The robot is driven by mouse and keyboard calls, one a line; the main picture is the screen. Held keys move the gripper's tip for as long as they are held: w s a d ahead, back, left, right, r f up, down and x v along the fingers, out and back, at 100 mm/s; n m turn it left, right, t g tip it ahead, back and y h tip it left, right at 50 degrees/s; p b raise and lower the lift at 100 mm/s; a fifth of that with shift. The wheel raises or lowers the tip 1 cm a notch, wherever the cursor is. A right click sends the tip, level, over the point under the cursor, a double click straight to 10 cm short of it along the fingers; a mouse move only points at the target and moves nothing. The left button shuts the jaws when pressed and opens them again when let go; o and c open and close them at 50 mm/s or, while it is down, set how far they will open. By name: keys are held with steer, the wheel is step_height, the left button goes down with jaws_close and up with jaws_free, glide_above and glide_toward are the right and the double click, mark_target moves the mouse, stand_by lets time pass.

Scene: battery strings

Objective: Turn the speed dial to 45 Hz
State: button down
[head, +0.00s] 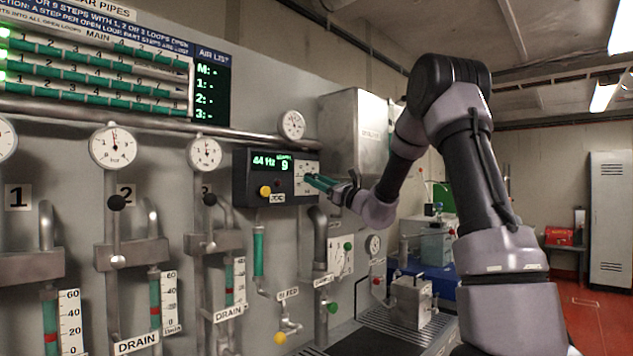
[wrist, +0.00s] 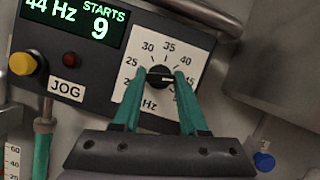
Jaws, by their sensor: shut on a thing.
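The speed dial is a small dark knob (wrist: 160,77) on a white scale plate (wrist: 190,45) marked in Hz. The marks 25, 30, 35 and 40 can be read; the lower right marks are partly hidden by a finger. My gripper (wrist: 158,80) is shut on the knob, with one green finger on each side. In the head view my gripper (head: 318,184) reaches the dial from the right and covers part of the plate. The green display (head: 271,162) on the dark control box (head: 262,189) reads 44 Hz and STARTS 9.
A yellow button (wrist: 22,63) and a small red light (wrist: 69,59) sit left of the dial, above a JOG label (wrist: 67,87). A steel cabinet (head: 345,120) stands close behind my wrist. Gauges, pipes and valves fill the wall to the left.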

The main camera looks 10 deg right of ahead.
steer(key=shift+m+t+h, duration=0.3)
steer(key=shift+m, duration=0.3)
steer(key=shift+c, duration=2.2)
jaws_free()
steer(key=v, duration=1.1)
